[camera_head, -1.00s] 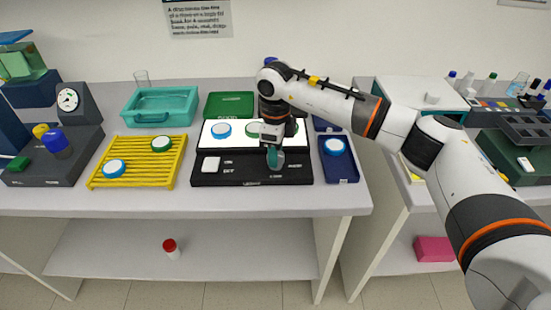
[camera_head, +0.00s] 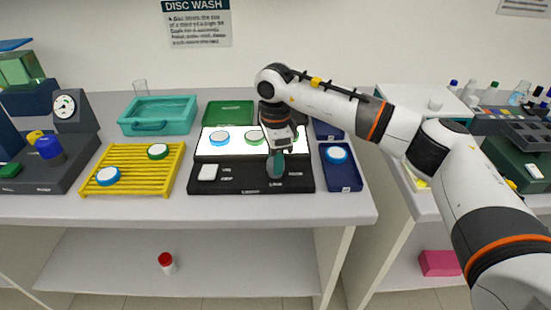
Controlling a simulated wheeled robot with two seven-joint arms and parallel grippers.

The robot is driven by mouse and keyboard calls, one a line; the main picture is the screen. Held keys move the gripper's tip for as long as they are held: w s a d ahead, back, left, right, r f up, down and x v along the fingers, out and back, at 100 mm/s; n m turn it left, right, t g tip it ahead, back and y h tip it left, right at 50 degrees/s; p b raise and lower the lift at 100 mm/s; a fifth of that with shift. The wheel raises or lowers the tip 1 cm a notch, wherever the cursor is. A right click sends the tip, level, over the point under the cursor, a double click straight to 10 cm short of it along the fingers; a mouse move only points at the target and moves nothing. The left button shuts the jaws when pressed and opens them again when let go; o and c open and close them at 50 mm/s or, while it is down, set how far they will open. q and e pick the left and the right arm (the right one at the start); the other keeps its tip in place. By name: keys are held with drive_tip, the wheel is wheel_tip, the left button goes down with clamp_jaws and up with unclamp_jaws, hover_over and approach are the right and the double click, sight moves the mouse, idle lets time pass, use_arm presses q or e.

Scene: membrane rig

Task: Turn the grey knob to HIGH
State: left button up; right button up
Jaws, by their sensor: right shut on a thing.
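A black control panel (camera_head: 245,187) with a lit white plate (camera_head: 237,147) behind it stands in the middle of the bench. My right gripper (camera_head: 277,167) points down at the right part of the panel and is shut on the grey knob (camera_head: 272,173). The fingers cover much of the knob, so its pointer cannot be made out. Small white labels are printed around it, too small to read surely. My left gripper is not in view.
A yellow rack (camera_head: 130,179) with two discs lies to the left. A blue tray (camera_head: 341,176) with a blue-rimmed disc is close on the right. A teal tub (camera_head: 158,116) and green tray (camera_head: 229,114) stand behind. A dial gauge (camera_head: 64,106) is far left.

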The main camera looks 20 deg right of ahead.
drive_tip(key=shift+r, duration=0.1)
drive_tip(key=o, duration=1)
wheel_tip(320, 180, up, 12)
drive_tip(key=shift+b, duration=0.75)
